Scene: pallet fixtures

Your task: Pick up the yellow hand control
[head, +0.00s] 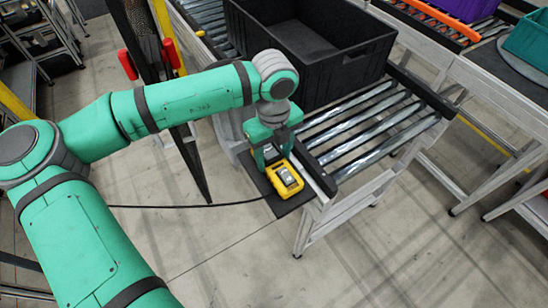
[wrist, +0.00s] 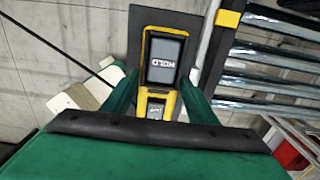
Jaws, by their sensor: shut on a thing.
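The yellow hand control (head: 285,178) sits on a dark plate (head: 286,204) beside the end of the roller conveyor in the head view. It has a dark face and a grey screen. In the wrist view the hand control (wrist: 163,62) lies between the fingers, and its screen reads "HOLD". The fingertips are partly hidden. I cannot tell whether it touches the plate.
A large black crate (head: 310,45) stands on the roller conveyor (head: 375,122) behind. A black cable (head: 190,206) runs left from the plate above the floor. A black post with red and yellow parts (head: 150,60) stands behind my arm. The floor in front is clear.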

